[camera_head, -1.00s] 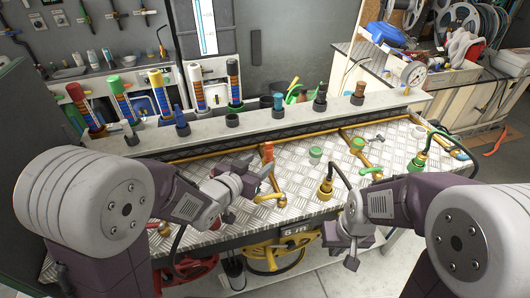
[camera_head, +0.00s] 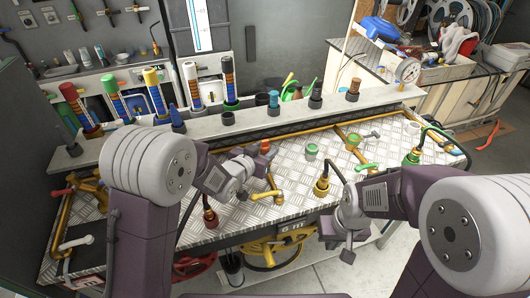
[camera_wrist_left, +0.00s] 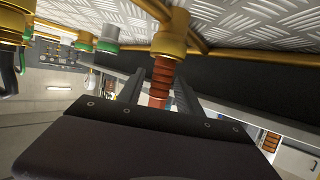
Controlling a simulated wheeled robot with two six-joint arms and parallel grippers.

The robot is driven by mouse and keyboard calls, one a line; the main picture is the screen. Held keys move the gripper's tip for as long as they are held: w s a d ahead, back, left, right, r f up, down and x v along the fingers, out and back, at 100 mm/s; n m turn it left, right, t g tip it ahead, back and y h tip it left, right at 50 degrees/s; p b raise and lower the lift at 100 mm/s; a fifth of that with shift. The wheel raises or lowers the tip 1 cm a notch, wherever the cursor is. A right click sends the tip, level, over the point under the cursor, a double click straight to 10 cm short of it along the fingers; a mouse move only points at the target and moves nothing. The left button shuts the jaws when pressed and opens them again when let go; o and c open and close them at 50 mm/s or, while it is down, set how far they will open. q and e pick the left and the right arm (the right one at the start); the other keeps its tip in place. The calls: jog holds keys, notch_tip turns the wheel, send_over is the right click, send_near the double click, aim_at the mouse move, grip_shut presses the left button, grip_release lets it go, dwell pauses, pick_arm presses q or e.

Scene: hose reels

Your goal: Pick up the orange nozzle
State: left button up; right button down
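The orange nozzle (camera_head: 265,147) stands on the tread-plate bench by a brass pipe, just past my left gripper (camera_head: 254,160). In the left wrist view the nozzle (camera_wrist_left: 160,80) is a ribbed orange piece joined to a brass fitting (camera_wrist_left: 171,32). It lies between the two dark fingers of my left gripper (camera_wrist_left: 160,95), which stand apart with narrow gaps at its sides. The fingers look open. My right gripper (camera_head: 340,250) hangs at the bench's front edge, away from the nozzle; its finger opening is unclear.
A brass valve lever (camera_head: 268,196), a brass hose fitting (camera_head: 322,187) and a green-topped fitting (camera_head: 311,151) stand nearby on the bench. A rail (camera_head: 270,125) with coloured nozzles runs behind. A yellow reel (camera_head: 268,253) hangs below.

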aim_at(265, 140)
pick_arm(q)
grip_shut()
notch_tip(265, 140, up, 4)
jog(key=shift+r+p, duration=0.15)
jog(key=shift+p, duration=0.15)
jog(key=s+d+r, duration=0.2)
jog(key=d+r, duration=0.4)
jog(key=d, duration=0.5)
jog(key=shift+s+d+r+p, duration=0.2)
jog(key=shift+s+r+p, duration=0.15)
